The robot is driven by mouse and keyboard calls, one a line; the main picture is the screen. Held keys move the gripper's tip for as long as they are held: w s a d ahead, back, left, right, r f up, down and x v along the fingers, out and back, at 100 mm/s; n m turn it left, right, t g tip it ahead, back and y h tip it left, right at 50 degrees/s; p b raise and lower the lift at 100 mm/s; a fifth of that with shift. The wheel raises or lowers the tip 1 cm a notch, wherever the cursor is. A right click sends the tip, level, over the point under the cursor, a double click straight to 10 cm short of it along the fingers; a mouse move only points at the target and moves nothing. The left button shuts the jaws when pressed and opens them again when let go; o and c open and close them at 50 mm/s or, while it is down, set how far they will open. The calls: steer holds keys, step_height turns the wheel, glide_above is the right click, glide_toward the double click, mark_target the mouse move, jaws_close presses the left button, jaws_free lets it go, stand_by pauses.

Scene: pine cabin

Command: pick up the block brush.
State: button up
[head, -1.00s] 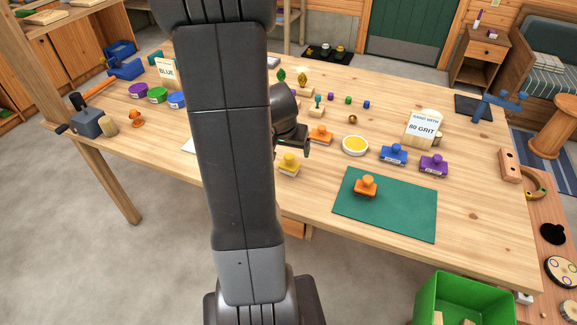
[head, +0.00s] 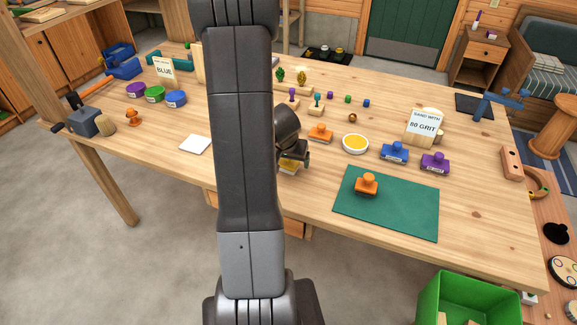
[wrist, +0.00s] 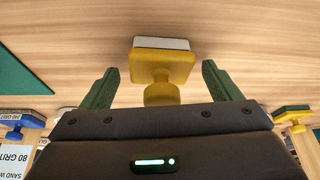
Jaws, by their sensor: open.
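A yellow block with a round knob (wrist: 162,68) stands on the wooden table, a pale layer along its far side. I cannot tell for sure that it is the block brush; its underside is hidden. In the wrist view my gripper (wrist: 160,80) is open, with a green finger on each side of the knob and gaps on both sides. In the head view my gripper (head: 292,157) is low over the yellow block (head: 289,168), largely hiding it.
Similar knobbed blocks stand nearby: orange (head: 320,133), blue (head: 395,152), purple (head: 435,162), and another orange one (head: 367,184) on a green mat (head: 400,215). A yellow-filled dish (head: 355,144) and an 80 grit sign (head: 423,124) are to the right.

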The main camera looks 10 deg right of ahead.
steer(key=shift+c, duration=0.4)
steer(key=c, duration=1)
steer(key=shift+r, duration=0.2)
step_height(320, 180, up, 10)
steer(key=p, duration=0.4)
steer(key=shift+f, duration=0.1)
steer(key=o, duration=0.4)
steer(key=c, duration=0.3)
